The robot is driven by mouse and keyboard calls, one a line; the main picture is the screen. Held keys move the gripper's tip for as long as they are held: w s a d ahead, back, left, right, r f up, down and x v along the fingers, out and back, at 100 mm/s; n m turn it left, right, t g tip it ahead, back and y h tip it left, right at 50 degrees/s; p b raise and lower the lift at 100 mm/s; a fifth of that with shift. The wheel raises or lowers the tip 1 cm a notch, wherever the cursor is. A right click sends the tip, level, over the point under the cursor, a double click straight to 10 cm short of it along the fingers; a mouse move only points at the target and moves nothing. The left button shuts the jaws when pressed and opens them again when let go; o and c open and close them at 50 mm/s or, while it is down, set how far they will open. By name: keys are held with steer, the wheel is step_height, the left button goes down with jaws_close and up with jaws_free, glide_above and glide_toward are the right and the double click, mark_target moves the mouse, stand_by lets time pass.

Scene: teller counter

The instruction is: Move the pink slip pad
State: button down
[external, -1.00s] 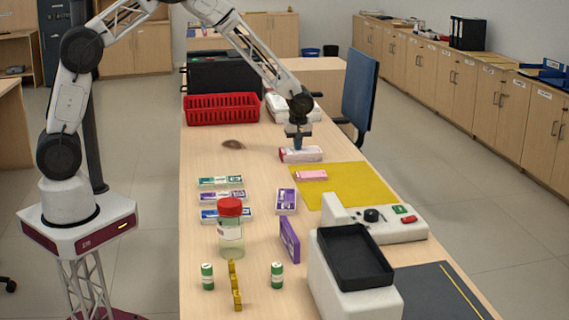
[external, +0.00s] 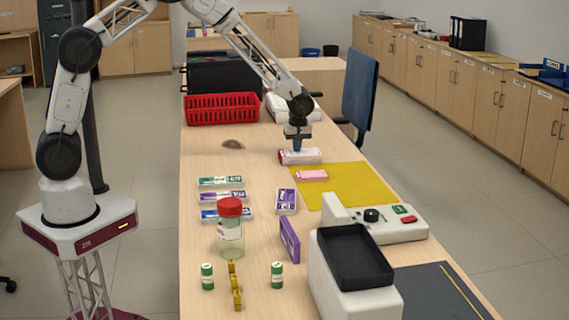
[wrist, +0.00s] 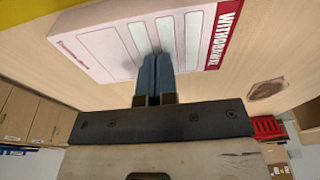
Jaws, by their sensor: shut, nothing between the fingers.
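A pale pink and white slip pad (external: 300,157) with a red end band lies on the counter at the far edge of the yellow mat (external: 355,190). A smaller pink block (external: 312,176) lies on the yellow mat.
A red basket (external: 222,109) stands behind left, and a dark oval mark (external: 232,144) is on the counter. Several slip pads, a red-lidded jar (external: 230,228) and a white machine with a black tray (external: 355,258) are nearer. The counter left of my gripper is clear.

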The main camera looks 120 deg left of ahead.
steer(key=shift+a+r, duration=0.1)
steer(key=shift+r, duration=0.1)
steer(key=shift+r, duration=0.15)
steer(key=w+d, duration=0.8)
steer(key=shift+w+d+r, duration=0.1)
steer(key=shift+w+d, duration=0.15)
steer(key=shift+d, duration=0.1)
stand_by(0.5)
